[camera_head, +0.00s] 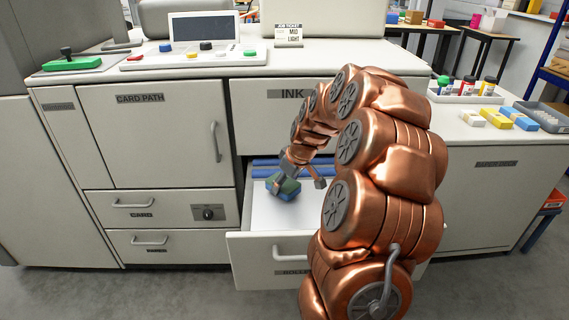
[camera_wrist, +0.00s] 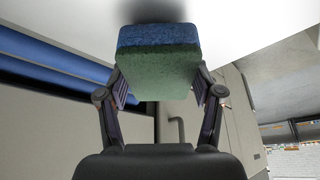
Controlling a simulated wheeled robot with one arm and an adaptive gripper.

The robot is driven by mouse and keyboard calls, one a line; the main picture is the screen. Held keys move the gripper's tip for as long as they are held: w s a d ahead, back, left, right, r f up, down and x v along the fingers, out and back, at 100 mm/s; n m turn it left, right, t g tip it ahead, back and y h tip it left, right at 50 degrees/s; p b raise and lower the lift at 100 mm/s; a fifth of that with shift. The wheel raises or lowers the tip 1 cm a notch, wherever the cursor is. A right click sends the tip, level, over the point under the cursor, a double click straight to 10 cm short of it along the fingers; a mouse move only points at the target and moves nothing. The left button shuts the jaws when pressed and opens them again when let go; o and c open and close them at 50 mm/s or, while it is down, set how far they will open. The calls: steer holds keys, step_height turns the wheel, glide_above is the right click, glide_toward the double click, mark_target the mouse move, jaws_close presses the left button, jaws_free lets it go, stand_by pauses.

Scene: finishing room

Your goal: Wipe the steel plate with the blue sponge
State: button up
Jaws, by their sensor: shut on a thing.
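My gripper (camera_head: 289,179) reaches down into an open drawer (camera_head: 275,250) under the ink cabinet. It is shut on a two-coloured sponge (camera_head: 285,192), blue on the lower side and green on the side towards my gripper. In the wrist view the sponge (camera_wrist: 158,72) sits between both fingers, with its blue layer facing a pale flat surface (camera_wrist: 235,25). A dark shadow lies right beside the blue layer; I cannot tell whether it touches. The pale surface (camera_head: 268,214) fills the drawer's front part; I cannot tell for sure that it is the steel plate.
Blue rollers (camera_head: 265,170) lie at the drawer's back. On the right counter stand a tray of ink bottles (camera_head: 466,90), a white block (camera_head: 471,118), a yellow block (camera_head: 494,119), a blue block (camera_head: 519,119) and a grey tray (camera_head: 545,119). Cabinet fronts border the drawer.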

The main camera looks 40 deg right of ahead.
steer(key=r, duration=0.3)
steer(key=shift+s+d, duration=0.1)
steer(key=shift+d, duration=0.25)
steer(key=shift+r+p, duration=0.5)
steer(key=shift+r, duration=1.3)
steer(key=shift+a, duration=0.1)
